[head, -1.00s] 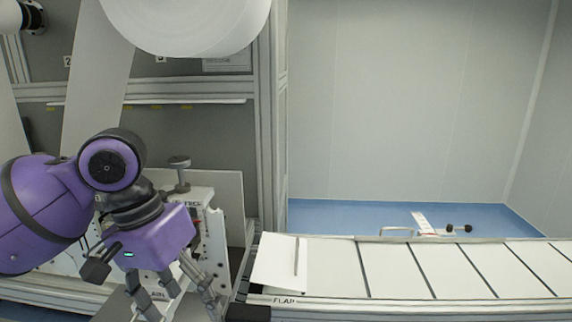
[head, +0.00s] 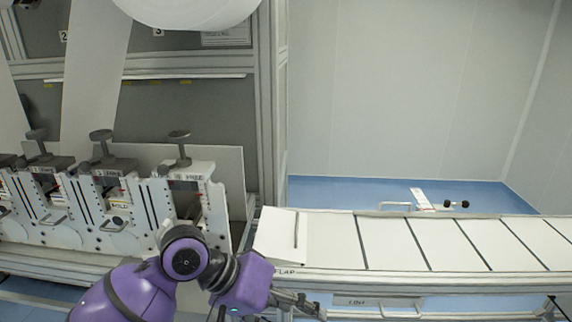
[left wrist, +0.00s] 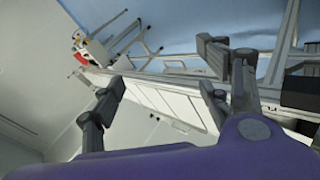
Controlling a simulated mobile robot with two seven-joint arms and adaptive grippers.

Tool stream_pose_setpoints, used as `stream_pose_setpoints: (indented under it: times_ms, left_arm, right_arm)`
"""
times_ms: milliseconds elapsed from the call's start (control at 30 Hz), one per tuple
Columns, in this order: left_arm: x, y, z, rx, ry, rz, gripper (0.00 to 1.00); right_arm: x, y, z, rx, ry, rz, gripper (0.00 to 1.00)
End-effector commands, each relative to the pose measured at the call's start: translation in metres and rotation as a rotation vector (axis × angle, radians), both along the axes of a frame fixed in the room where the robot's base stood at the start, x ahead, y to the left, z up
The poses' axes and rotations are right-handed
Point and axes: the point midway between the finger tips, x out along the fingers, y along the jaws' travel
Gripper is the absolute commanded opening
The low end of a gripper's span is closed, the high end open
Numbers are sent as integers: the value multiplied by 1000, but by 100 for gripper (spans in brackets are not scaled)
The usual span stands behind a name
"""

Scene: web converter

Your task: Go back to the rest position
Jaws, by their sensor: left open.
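My left arm is purple and comes in from the bottom of the head view. Its gripper (head: 292,304) is low in front of the conveyor's left end, by the flap. In the left wrist view the dark fingers of my left gripper (left wrist: 165,100) stand wide apart with nothing between them. The white panelled conveyor (left wrist: 165,95) shows beyond the fingers there. My right gripper is in neither view.
The converter's row of white station units with dark knobs (head: 100,136) stands at left. A white roll (head: 190,10) hangs above. The slatted conveyor (head: 390,240) runs right, with a handled drawer (head: 375,302) below it. Blue floor (head: 340,190) lies behind.

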Motion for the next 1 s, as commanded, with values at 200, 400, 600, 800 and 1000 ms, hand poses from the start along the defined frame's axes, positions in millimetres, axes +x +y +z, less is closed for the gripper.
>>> stream_pose_setpoints:
  times_ms: [200, 400, 600, 800, 1000]
  left_arm:
    - [21, 83, -129, 66, -144, 270, 70]
    - [-16, 188, -233, 282, -324, 390, 70]
    - [-95, 278, -298, 538, -473, 350, 70]
    - [-170, 330, -325, 719, -564, 231, 70]
    - [-242, 363, -336, 849, -623, 80, 70]
  right_arm:
    - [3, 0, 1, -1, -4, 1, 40]
    - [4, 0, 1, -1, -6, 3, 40]
    - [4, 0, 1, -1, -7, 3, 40]
    - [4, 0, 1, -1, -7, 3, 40]
    - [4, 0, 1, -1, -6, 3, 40]
